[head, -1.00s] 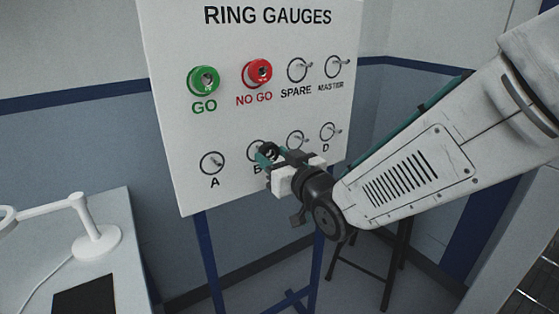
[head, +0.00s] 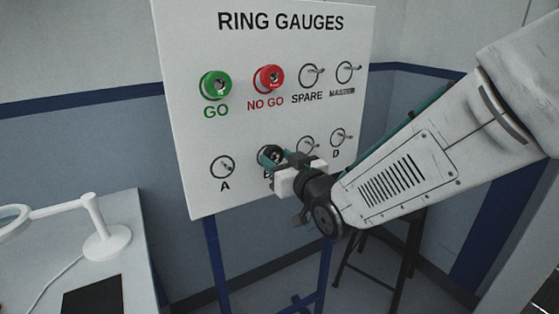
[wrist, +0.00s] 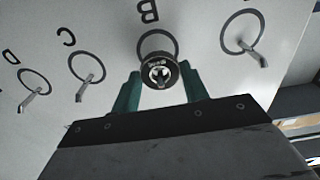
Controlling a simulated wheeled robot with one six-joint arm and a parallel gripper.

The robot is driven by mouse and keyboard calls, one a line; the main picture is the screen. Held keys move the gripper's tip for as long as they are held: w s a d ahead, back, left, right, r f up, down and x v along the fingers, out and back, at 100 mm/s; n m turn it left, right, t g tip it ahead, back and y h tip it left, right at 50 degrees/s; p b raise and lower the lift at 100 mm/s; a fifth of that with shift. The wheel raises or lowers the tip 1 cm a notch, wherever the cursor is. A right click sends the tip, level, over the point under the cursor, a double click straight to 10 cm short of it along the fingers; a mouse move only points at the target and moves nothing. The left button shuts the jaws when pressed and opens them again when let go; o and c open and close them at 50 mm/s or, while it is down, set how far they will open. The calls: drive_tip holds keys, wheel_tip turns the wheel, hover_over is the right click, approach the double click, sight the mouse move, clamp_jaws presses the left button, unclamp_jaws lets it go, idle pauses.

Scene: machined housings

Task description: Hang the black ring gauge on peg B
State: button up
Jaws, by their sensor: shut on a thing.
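The black ring gauge (head: 271,154) is held between the teal fingertips of my gripper (head: 268,163), in front of the spot marked B on the white board (head: 190,130). In the wrist view, the ring gauge (wrist: 159,62) sits between the two fingers (wrist: 160,88), below the letter B and overlapping the printed circle there. A bright metal tip, which looks like peg B (wrist: 160,74), shows inside its bore. How far the ring sits along the peg cannot be told. In the head view, my gripper partly hides the B label.
Pegs A (head: 225,166), C (head: 306,143) and D (head: 340,137) are bare. A green ring (head: 215,86) hangs at GO and a red ring (head: 268,79) at NO GO. SPARE and MASTER pegs are empty. A bench with a white lamp (head: 104,240) stands at left.

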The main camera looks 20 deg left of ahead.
drive_tip(key=o, duration=1.2)
drive_tip(key=shift+c, duration=0.2)
